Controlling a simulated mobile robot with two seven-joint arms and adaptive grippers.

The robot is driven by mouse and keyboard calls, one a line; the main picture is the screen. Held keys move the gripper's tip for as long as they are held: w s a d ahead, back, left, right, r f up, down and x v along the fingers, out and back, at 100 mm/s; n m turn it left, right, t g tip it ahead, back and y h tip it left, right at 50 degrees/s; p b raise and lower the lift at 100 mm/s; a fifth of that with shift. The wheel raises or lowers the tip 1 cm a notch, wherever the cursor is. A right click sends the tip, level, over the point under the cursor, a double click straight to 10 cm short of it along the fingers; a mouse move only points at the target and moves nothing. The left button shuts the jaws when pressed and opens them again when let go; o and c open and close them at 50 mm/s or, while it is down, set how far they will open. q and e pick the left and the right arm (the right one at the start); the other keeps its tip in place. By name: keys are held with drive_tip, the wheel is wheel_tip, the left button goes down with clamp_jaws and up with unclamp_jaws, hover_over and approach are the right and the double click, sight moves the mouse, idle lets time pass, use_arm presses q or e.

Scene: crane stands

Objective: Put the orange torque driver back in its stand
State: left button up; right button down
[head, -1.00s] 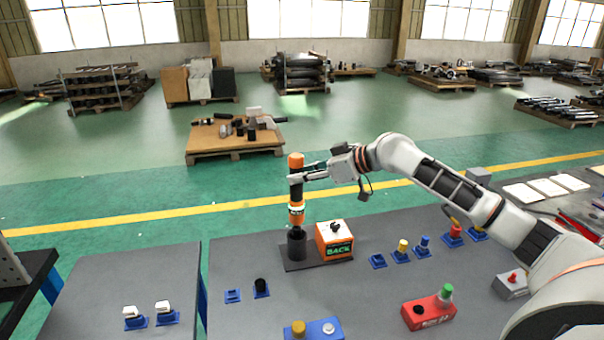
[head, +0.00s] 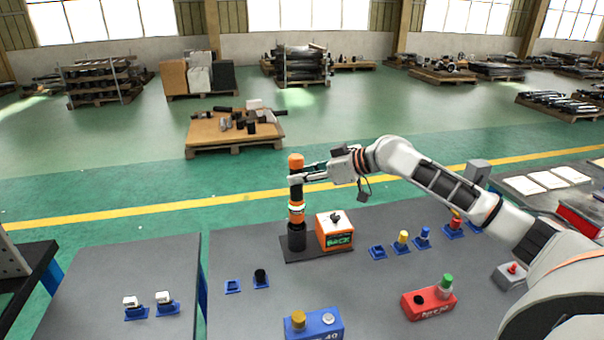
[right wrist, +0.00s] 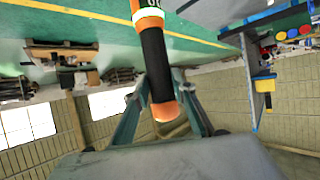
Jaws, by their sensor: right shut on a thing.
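The orange torque driver (head: 297,213) is upright, with an orange top cap, a black grip and an orange lower body with a bright ring. My right gripper (head: 299,178) is shut on its black grip near the top. In the right wrist view the driver (right wrist: 154,55) shows between the two fingers of the gripper (right wrist: 160,103). The stand has a black round cup (head: 297,238) on a dark base plate, beside an orange box (head: 335,236). The driver's lower end meets the cup's top; how deep it sits is hidden. My left gripper is not in view.
The grey table holds blue holders (head: 233,287) and several coloured buttons to the right. A blue box (head: 315,324) and a red box (head: 428,302) stand at the front. A second grey table with white switches (head: 148,301) is at left.

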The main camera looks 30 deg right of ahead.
sight(302, 192)
drive_tip(key=shift+f+b, duration=1)
drive_tip(key=shift+f, duration=1.45)
drive_tip(key=c, duration=1.6)
unclamp_jaws()
drive_tip(key=shift+c, duration=0.2)
drive_tip(key=shift+f, duration=0.3)
drive_tip(key=shift+p+v, duration=0.55)
drive_tip(key=shift+v, duration=0.7)
drive_tip(key=shift+p+v, duration=0.4)
drive_tip(key=shift+v, duration=0.9)
drive_tip(key=shift+r, duration=0.15)
